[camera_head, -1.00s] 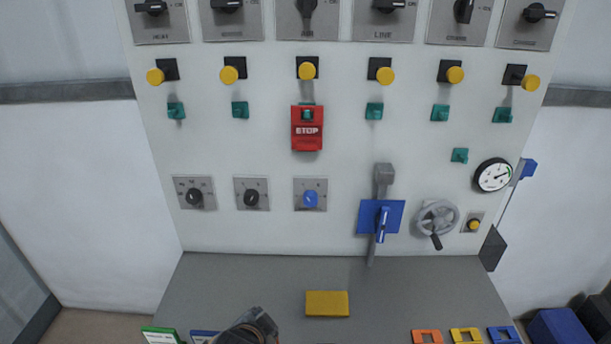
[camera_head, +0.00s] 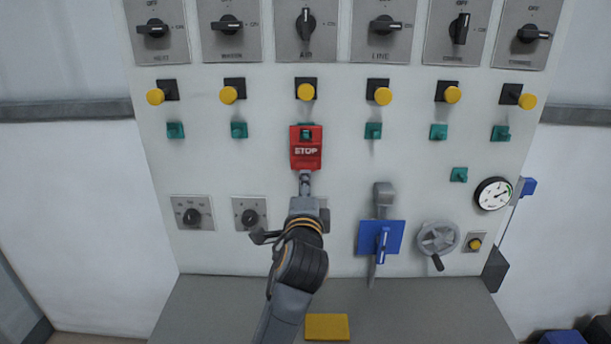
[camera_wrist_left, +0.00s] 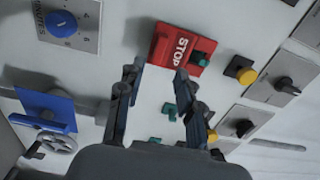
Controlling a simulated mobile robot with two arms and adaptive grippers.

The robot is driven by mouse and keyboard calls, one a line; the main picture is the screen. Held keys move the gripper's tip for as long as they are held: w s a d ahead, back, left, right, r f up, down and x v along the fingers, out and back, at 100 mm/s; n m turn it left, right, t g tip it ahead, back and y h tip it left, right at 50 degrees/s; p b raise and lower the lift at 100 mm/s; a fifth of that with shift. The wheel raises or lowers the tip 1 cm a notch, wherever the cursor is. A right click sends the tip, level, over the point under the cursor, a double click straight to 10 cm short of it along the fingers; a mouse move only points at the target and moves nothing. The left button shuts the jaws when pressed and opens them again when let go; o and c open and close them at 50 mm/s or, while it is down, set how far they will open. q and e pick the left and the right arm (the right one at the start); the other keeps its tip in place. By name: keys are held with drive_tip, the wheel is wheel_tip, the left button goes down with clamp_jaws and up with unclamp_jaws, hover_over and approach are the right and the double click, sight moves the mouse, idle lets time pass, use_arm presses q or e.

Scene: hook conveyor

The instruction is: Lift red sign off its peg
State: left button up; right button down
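The red STOP sign (camera_head: 305,150) hangs on a green peg (camera_head: 306,133) on the white panel. The peg shows through the opening in its upper part. My left gripper (camera_head: 305,180) is just below the sign's lower edge in the head view. In the left wrist view the two fingers (camera_wrist_left: 158,76) are spread with nothing between them. The sign (camera_wrist_left: 172,48) lies beyond their tips there, and I cannot tell whether they touch it. My right gripper is not in view.
Yellow buttons (camera_head: 306,92) and black rotary switches (camera_head: 306,22) are above the sign. Other green pegs (camera_head: 373,130) flank it. A blue plate with a lever (camera_head: 366,238) and a handwheel (camera_head: 438,238) are lower right. A yellow block (camera_head: 327,327) lies on the grey shelf (camera_head: 420,310).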

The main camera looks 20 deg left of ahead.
sight(306, 167)
use_arm(q)
drive_tip(key=shift+b+x, duration=0.45)
drive_tip(key=shift+x, duration=4.1)
drive_tip(key=shift+f, duration=0.1)
clamp_jaws()
drive_tip(key=shift+r, duration=0.2)
drive_tip(key=shift+r+p, duration=0.4)
drive_tip(key=shift+p, duration=0.3)
drive_tip(key=shift+s, duration=0.1)
